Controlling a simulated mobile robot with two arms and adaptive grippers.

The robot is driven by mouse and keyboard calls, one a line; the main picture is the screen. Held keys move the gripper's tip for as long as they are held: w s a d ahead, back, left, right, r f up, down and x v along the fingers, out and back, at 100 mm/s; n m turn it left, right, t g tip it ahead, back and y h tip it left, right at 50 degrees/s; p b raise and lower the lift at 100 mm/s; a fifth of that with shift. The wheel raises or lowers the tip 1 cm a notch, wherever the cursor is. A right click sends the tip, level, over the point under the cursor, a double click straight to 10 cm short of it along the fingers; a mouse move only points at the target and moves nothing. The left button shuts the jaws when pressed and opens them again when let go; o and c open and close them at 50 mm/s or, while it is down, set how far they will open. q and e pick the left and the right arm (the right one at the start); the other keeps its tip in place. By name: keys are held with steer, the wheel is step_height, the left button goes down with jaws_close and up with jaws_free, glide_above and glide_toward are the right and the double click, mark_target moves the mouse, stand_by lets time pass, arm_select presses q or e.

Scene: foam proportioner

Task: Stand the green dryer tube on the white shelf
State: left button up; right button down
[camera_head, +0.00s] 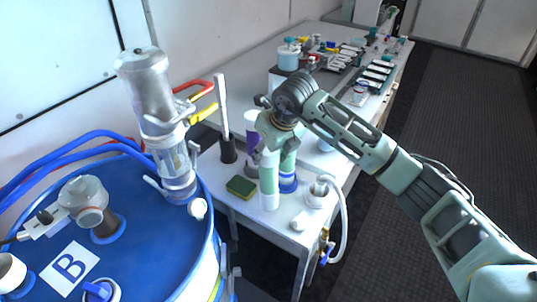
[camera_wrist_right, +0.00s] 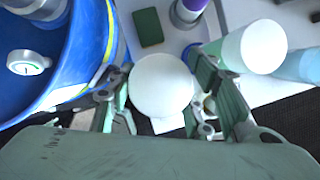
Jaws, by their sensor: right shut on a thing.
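My right gripper (camera_head: 275,130) reaches in from the right and is shut around the upper part of a pale green tube (camera_head: 268,180) with a white lower end. The tube is upright above the near part of the white shelf (camera_head: 262,222); I cannot tell whether its bottom touches. In the right wrist view the tube's round white end (camera_wrist_right: 162,85) sits between the fingers (camera_wrist_right: 165,100). A second greenish tube (camera_head: 289,162) with a blue base stands just behind it, partly hidden by the gripper and held tube. My left gripper is not in view.
A green-yellow sponge (camera_head: 241,187) lies left of the tube. A black-based stand (camera_head: 228,150) and purple cylinder (camera_head: 252,125) are behind. A hose fitting (camera_head: 318,192) is right, a white cap (camera_head: 299,222) in front. A blue drum (camera_head: 150,235) stands left.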

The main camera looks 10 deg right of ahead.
steer(key=shift+f+p, duration=0.4)
steer(key=shift+f, duration=0.5)
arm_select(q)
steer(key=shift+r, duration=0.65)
arm_select(e)
steer(key=shift+f, duration=0.2)
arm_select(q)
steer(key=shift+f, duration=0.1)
arm_select(e)
steer(key=shift+f, duration=0.1)
steer(key=c, duration=0.9)
jaws_free()
arm_select(q)
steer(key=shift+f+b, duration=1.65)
steer(key=shift+b, duration=0.25)
arm_select(e)
steer(key=v, duration=1.2)
